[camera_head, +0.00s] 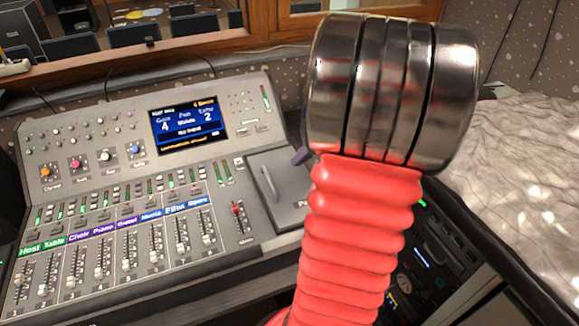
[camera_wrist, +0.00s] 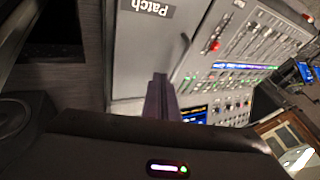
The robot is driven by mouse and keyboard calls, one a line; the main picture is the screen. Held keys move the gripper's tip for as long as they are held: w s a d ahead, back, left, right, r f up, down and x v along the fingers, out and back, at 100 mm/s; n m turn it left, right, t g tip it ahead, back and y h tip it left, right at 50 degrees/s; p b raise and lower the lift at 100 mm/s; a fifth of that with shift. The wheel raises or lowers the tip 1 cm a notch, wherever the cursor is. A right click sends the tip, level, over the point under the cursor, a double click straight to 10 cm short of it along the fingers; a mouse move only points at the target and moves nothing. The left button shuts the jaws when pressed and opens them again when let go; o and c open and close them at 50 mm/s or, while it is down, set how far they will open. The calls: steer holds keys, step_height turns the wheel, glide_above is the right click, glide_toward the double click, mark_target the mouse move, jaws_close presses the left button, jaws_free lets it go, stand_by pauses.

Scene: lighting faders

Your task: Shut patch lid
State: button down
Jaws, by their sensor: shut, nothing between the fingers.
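The patch lid (camera_head: 285,180) is a grey panel at the right end of the mixing console, with a pale bar on it and a partly hidden label. It looks roughly level with the console face; I cannot tell whether a gap is left under it. In the wrist view the lid (camera_wrist: 145,50) shows its "Patch" label (camera_wrist: 152,7) at the top. My gripper (camera_head: 301,156) is shut and empty, at the lid's upper edge in the head view. Its dark fingers (camera_wrist: 160,95) overlap the lid's lower edge in the wrist view; contact is unclear. My arm hides the lid's right side.
The console (camera_head: 130,190) fills the left, with rows of faders, coloured knobs and a lit screen (camera_head: 188,124). A red fader (camera_head: 237,209) stands just left of the lid. A wooden window frame (camera_head: 200,48) runs behind. A rack (camera_head: 430,255) stands at the lower right.

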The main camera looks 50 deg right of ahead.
steer(key=v, duration=0.5)
steer(key=shift+r, duration=0.2)
stand_by(0.4)
steer(key=w+a+r+n+g+h, duration=0.1)
steer(key=w+a, duration=0.1)
steer(key=a, duration=0.7)
steer(key=w+a+r+n+g, duration=0.1)
steer(key=w+a+r, duration=0.1)
steer(key=a, duration=0.8)
steer(key=s+a+n, duration=0.1)
steer(key=s+a, duration=0.1)
steer(key=a, duration=0.6)
steer(key=s+a+n+t+h, duration=0.1)
steer(key=s+a, duration=0.2)
steer(key=a, duration=0.6)
steer(key=shift+s+a+r+h, duration=0.15)
steer(key=shift+a+r+h, duration=0.15)
stand_by(0.5)
